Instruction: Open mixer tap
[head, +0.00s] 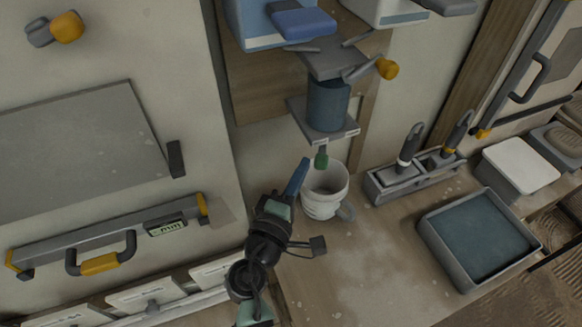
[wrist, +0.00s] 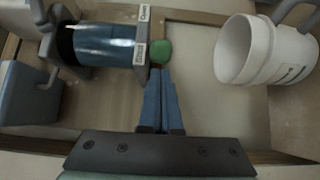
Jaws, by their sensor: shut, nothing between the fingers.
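The mixer is a dark blue drum (head: 328,104) held in a grey frame on the wall. A small green piece (head: 321,159), which looks like its tap, hangs below the drum's lower plate. My gripper (head: 304,164) is shut and empty, its blue fingers pointing up just left of the green piece. In the wrist view the shut fingertips (wrist: 160,72) lie close to the green piece (wrist: 161,51); I cannot tell whether they touch. A white bucket (head: 324,193) stands below the tap and right of the fingers; it also shows in the wrist view (wrist: 240,50).
An orange-tipped lever (head: 386,68) sticks out right of the mixer's top. A tool holder (head: 420,181) and a grey tray (head: 431,241) stand on the counter to the right. The counter front (head: 345,275) is mostly clear. A level (head: 120,240) hangs at left.

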